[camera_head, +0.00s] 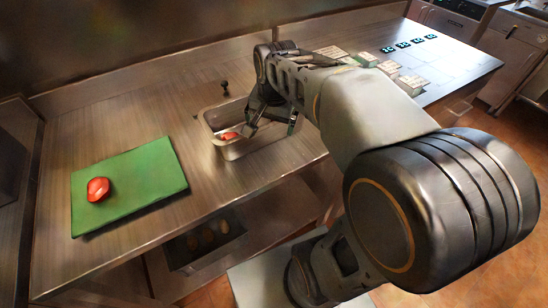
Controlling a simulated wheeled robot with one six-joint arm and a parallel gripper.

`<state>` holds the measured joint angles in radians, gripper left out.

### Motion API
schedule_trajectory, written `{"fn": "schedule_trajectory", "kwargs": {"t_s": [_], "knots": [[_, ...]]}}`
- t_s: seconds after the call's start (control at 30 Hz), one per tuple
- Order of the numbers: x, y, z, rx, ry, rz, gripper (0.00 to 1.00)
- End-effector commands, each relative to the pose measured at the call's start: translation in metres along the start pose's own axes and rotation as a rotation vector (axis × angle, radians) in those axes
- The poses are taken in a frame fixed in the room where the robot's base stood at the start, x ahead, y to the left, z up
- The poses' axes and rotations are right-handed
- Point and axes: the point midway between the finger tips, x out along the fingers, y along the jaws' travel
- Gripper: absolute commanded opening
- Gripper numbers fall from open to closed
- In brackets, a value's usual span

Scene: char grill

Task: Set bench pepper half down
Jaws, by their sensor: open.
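A red pepper half (98,189) lies on the green cutting board (150,180) at the left of the steel bench. Another red piece, which looks like a pepper half (231,135), lies in the steel pan (238,153) at the middle of the bench. My gripper (270,127) is open and reaches down at the pan, just right of the red piece there. The arm hides part of the pan's right side. I cannot tell whether a finger touches the red piece.
The steel bench (215,185) is bare between board and pan. Several small pale boxes (388,68) and black-and-white markers (417,41) stand at the right behind my arm. A small dark knob (225,87) stands behind the pan. A lower shelf holds a dark tray (207,262).

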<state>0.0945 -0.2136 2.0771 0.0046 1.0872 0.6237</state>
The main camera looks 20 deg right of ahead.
Motion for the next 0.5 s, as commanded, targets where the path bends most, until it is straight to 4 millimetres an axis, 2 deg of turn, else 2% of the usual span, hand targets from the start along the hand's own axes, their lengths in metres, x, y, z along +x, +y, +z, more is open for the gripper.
{"fn": "schedule_trajectory", "kwargs": {"t_s": [0.03,0.2,0.33,0.5], "knots": [[0.002,0.007,0.021,-0.127,0.017,-0.017,1.00],[0.016,0.026,0.070,-0.496,0.071,-0.051,1.00],[0.026,0.036,0.090,-0.656,0.095,-0.061,1.00],[0.030,0.039,0.099,-0.729,0.107,-0.064,1.00]]}}
